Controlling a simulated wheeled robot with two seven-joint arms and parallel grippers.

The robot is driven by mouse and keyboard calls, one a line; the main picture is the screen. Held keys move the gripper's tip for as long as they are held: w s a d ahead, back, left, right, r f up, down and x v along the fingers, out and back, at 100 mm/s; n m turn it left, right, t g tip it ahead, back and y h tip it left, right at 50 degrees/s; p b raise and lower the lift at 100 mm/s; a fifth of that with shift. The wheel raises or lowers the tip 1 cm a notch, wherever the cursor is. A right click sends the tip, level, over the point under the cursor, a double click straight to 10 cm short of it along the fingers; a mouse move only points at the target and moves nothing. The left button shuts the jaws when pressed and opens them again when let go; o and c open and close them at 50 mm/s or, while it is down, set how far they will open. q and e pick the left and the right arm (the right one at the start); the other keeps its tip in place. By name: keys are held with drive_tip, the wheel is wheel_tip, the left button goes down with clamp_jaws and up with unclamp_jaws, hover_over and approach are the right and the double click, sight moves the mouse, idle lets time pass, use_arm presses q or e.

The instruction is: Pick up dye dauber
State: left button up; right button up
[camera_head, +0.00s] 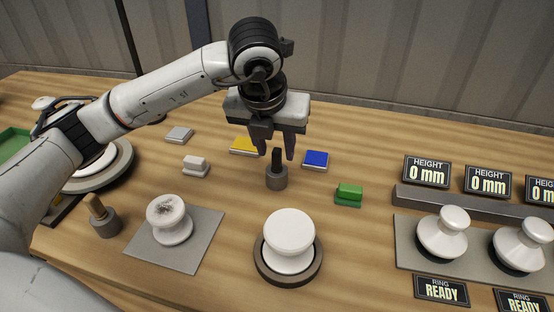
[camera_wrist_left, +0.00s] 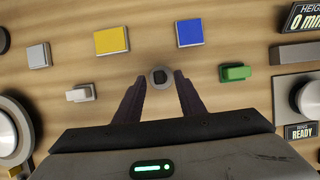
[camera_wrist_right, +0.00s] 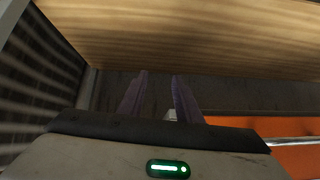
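A dark-handled tool (camera_head: 277,158), likely the dye dauber, stands upright in a round grey holder (camera_head: 277,180) near the middle of the table. My left gripper (camera_head: 275,152) points down, open, with its fingertips on either side of the handle's top, as seen from the head. In the left wrist view the dark handle (camera_wrist_left: 161,75) and its round holder show at the gap just beyond the fingertips. I cannot tell whether a finger touches it. My right gripper (camera_wrist_right: 158,77) is open and empty below the table's edge, out of the head view.
Yellow (camera_head: 245,146), blue (camera_head: 315,160) and green (camera_head: 348,194) blocks lie near the holder. A white insulator on a dark round base (camera_head: 287,272) stands in front. A wooden-handled tool (camera_head: 97,207) stands at left. Height displays (camera_head: 427,172) stand at right.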

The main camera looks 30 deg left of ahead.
sight(277, 151)
use_arm(q)
drive_tip(key=x, duration=0.3)
drive_tip(key=shift+w+f, duration=0.15)
drive_tip(key=shift+c, duration=0.4)
clamp_jaws()
wheel_tip(277, 151, up, 10)
drive_tip(key=shift+r+b, duration=0.1)
drive_tip(key=shift+b, duration=0.2)
